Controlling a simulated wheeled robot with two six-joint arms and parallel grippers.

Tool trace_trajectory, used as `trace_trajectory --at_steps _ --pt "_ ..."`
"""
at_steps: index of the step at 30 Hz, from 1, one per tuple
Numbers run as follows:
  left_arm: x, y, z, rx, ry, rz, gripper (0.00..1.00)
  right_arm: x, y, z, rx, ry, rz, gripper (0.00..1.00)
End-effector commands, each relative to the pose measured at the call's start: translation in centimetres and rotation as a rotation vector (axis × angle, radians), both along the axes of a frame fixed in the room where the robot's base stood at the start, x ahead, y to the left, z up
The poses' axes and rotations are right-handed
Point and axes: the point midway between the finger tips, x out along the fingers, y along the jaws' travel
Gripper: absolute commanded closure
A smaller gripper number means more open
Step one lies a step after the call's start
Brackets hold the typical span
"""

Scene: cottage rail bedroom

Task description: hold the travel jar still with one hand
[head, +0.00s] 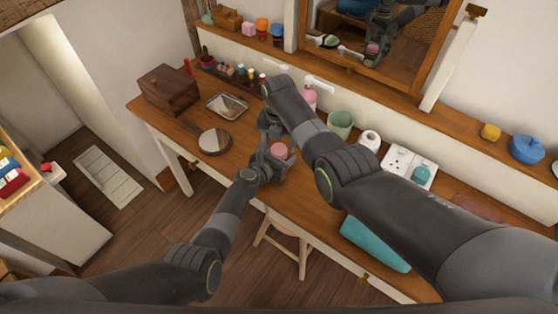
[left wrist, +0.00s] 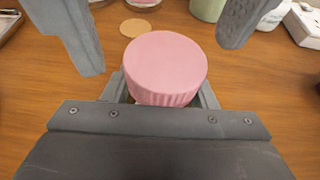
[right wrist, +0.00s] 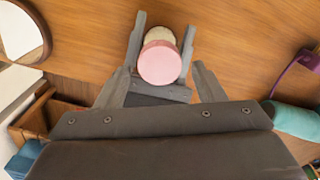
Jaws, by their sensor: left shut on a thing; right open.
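The travel jar (head: 279,151) has a ribbed pink lid and a pale body, and stands upright near the front of the wooden dressing table. Its lid shows large in the left wrist view (left wrist: 165,65), and lid and body show in the right wrist view (right wrist: 159,63). My left gripper (head: 276,158) is shut on the jar, one finger on each side. I cannot tell whether its base touches the table. My right gripper (head: 269,130) is open and empty above the jar; its fingers show at the top of the left wrist view, apart from the lid.
The table (head: 240,147) carries a hand mirror (head: 214,141), metal tray (head: 227,106) and wooden box (head: 169,90) at left. A round cork disc (left wrist: 135,28) lies behind the jar. A stool (head: 283,244) stands below.

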Motion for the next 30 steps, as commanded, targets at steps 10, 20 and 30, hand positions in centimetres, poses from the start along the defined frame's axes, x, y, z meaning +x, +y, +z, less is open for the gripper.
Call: trace_trajectory --at_steps 10,20,30 --pt "0.0 0.0 0.0 0.0 0.0 0.0 1.0 0.0 0.0 -1.8 0.0 -0.001 -0.001 0.37" --pt "0.0 0.0 0.0 0.0 0.0 0.0 1.0 0.0 0.0 -1.8 0.001 -0.002 -0.001 0.37" --pt "0.0 0.0 0.0 0.0 0.0 0.0 1.0 0.0 0.0 -1.8 0.001 -0.001 -0.001 0.82"
